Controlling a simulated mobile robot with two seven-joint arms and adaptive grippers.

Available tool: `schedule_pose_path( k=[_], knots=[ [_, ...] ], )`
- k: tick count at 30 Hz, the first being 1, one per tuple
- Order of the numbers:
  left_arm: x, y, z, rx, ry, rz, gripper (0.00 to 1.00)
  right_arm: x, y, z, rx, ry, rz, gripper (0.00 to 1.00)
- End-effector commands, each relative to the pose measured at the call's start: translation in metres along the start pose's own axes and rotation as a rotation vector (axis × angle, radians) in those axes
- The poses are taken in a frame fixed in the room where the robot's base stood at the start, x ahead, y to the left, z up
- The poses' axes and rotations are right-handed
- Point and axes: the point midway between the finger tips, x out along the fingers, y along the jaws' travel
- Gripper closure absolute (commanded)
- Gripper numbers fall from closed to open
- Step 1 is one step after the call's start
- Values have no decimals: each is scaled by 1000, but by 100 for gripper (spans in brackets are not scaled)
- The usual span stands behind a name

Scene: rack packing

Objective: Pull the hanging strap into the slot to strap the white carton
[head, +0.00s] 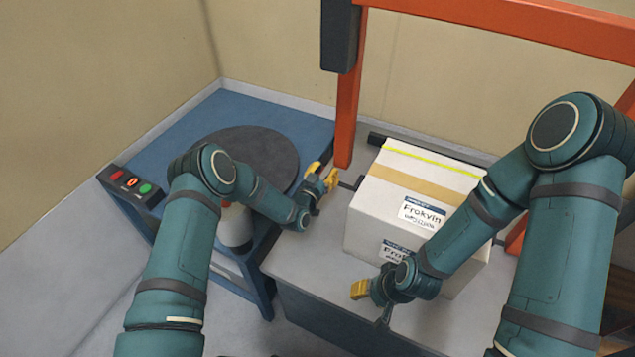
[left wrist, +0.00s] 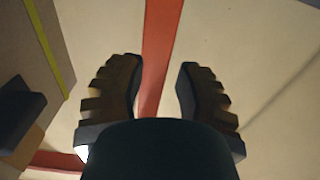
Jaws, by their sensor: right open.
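The white carton (head: 372,215) sits on the grey table under the orange-red frame, with printed labels and a tan tape band on top. A thin yellow-green strap (head: 432,161) runs across its top near the far edge; it also shows at upper left in the left wrist view (left wrist: 50,45). I cannot make out a hanging strap end or the slot. My left gripper (head: 323,176) is open, left of the carton by the frame's post; nothing clear shows between its fingers (left wrist: 160,90). My right gripper (head: 372,301) is open and empty in front of the carton's near left corner.
The orange-red frame (head: 347,115) carries a dark box (head: 339,38) on its left post. Left are a blue table (head: 190,135) with a dark disc (head: 240,150), a button panel (head: 130,186) and a white cylinder (head: 235,228). The grey table (head: 310,260) is bare at front left.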

Motion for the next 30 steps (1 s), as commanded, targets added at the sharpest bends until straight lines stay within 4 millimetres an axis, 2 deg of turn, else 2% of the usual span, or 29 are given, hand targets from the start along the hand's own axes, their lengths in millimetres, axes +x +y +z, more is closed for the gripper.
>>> schedule_pose_path(
  k=[6, 12, 30],
  knots=[
    [-37, 0, 0, -1, -1, 1, 67, 0, 0, 0, 0, 0, 0, 53],
    [-55, 0, 0, 0, 0, 0, 67, 0, 0, 0, 0, 0, 0, 53],
    [-58, 0, 0, -1, -3, 0, 67, 0, 0, 0, 0, 0, 0, 53]
  ],
)
